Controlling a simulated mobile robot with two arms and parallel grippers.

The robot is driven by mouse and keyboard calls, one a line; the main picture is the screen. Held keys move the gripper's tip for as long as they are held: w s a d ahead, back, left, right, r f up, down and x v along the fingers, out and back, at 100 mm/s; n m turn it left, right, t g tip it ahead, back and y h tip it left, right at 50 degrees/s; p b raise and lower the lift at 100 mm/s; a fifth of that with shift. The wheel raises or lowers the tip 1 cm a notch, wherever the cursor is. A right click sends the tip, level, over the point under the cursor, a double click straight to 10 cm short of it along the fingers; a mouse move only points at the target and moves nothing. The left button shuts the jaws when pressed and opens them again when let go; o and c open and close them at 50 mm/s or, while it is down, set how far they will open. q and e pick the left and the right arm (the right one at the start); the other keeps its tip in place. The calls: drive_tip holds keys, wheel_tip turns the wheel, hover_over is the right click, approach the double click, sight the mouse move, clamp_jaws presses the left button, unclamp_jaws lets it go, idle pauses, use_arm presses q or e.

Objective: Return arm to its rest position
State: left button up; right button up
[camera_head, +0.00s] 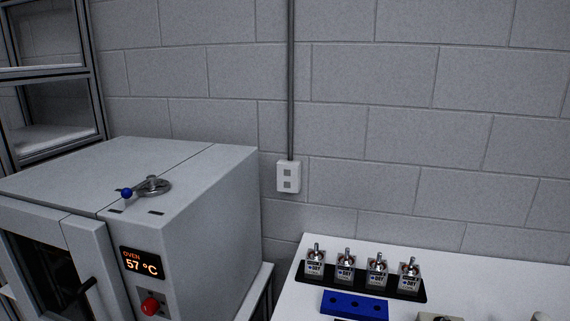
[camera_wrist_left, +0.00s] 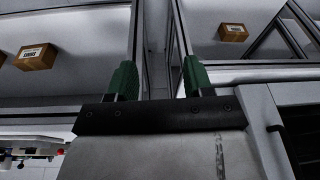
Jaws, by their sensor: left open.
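My left gripper (camera_wrist_left: 157,80) shows in the left wrist view. Its two green-padded fingers stand wide apart with nothing between them. Behind the fingers are shelf surfaces and frame posts, apart from the gripper as far as I can tell. Neither arm shows in the head view, and my right gripper is in neither view.
In the head view, a grey oven (camera_head: 200,205) reading 57 °C stands at left, beside a shelf rack (camera_head: 97,85). A white table (camera_head: 300,296) at right holds several small devices in a black tray (camera_head: 420,292) and a blue block (camera_head: 354,305). Cardboard boxes (camera_wrist_left: 36,57) lie on shelves.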

use_arm(q)
wheel_tip(320, 180, down, 13)
drive_tip(key=s, duration=0.1)
drive_tip(key=s+a+f+g+b, duration=0.1)
drive_tip(key=s+a+f+g, duration=0.1)
drive_tip(key=s+f, duration=1.6)
wheel_tip(320, 180, down, 4)
drive_tip(key=shift+a+r+b, duration=0.25)
drive_tip(key=shift+a+b, duration=0.15)
drive_tip(key=shift+a, duration=0.15)
